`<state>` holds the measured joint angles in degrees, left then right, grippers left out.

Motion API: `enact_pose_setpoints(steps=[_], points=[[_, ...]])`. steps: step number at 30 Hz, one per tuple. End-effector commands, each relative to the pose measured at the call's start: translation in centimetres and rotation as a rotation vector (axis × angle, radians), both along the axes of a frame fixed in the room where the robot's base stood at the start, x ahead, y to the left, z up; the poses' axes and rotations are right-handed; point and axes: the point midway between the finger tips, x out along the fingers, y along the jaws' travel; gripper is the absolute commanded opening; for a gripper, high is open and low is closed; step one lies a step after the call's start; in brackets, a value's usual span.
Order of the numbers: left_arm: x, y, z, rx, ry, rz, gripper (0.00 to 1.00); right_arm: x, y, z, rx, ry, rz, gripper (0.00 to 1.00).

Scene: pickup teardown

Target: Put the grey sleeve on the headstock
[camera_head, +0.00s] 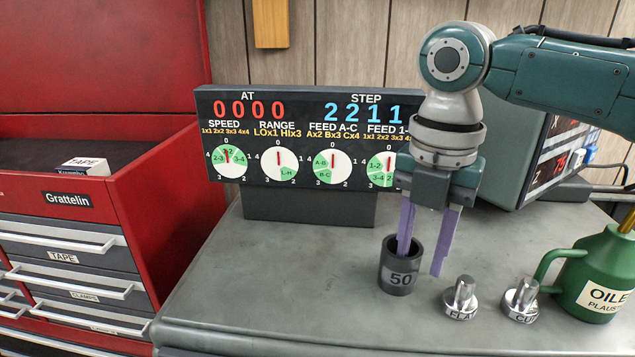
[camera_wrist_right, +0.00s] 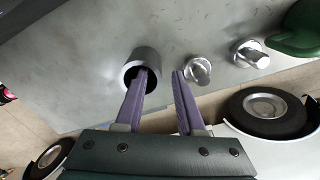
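The grey sleeve (camera_head: 398,279), marked 50, stands upright on the grey top of the headstock (camera_head: 290,285), near its front edge. It also shows in the right wrist view (camera_wrist_right: 150,57), with its dark bore facing up. My right gripper (camera_head: 420,255) points down at the sleeve with its purple fingers apart. One finger reaches into the bore and the other hangs outside, right of the sleeve wall, with a visible gap. The right wrist view shows the same fingers (camera_wrist_right: 160,73) straddling the wall. Finger contact inside the bore is hidden. My left gripper is not in view.
Two metal knobs (camera_head: 462,298) (camera_head: 521,299) stand right of the sleeve, close to the outer finger. A green oiler (camera_head: 598,275) is farther right. A dial panel (camera_head: 300,140) stands behind. A red tool cabinet (camera_head: 160,215) is at left. The top left of the sleeve is clear.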

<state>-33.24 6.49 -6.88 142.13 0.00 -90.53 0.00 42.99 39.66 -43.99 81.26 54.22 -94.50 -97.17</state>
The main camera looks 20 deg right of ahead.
Motion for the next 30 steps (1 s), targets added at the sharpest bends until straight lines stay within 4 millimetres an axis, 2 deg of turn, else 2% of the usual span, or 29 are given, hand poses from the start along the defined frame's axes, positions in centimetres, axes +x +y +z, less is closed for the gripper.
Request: enact_pose_setpoints(steps=[9,15,26,30], points=[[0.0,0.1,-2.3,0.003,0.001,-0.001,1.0,0.1,0.0,6.9,0.0,-0.007,0.001,0.38],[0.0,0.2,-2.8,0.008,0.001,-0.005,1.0,0.0,0.0,9.5,0.0,-0.002,-0.001,0.38],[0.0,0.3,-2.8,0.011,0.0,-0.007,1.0,0.0,0.0,10.0,0.0,0.0,0.0,0.38],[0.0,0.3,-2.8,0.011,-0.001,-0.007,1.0,-0.2,0.4,9.3,0.0,-0.001,-0.014,0.38]])
